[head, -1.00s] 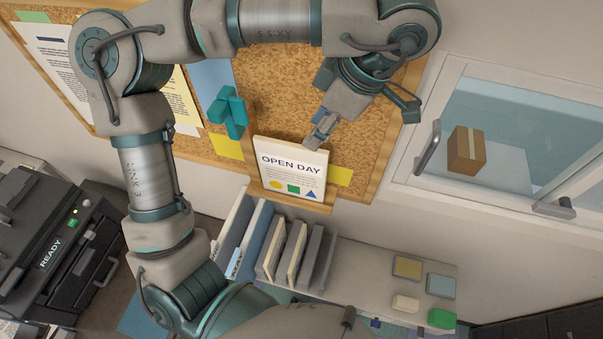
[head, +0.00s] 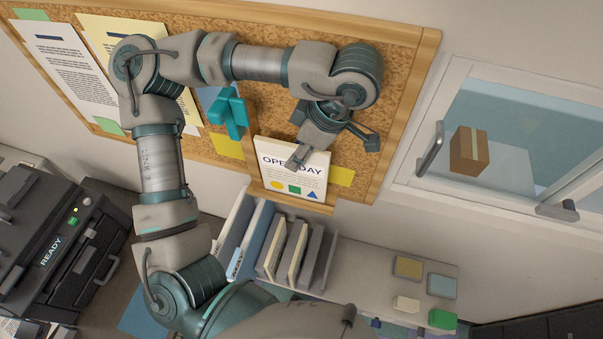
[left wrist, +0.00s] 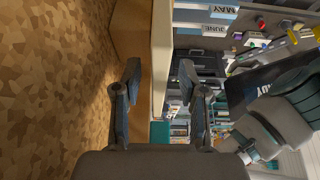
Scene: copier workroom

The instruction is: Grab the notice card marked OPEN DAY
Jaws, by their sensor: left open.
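The OPEN DAY notice card (head: 283,180) is a white panel with dark lettering and a yellow circle, green square and blue triangle. It stands upright on a small wooden ledge at the corkboard's lower edge. My left gripper (head: 300,155) is open at the card's upper right, and one finger covers part of the lettering. In the left wrist view, the card's cream edge (left wrist: 161,50) runs between the two spread fingers of the left gripper (left wrist: 160,68), with a gap visible on each side. My right gripper is not in view.
The corkboard (head: 390,130) lies close behind the card. A teal object (head: 229,112) sticks out to its left. Below are a file rack (head: 318,260) and a shelf with small blocks. A cabinet with a cardboard box (head: 468,150) is at right, a copier (head: 60,240) at left.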

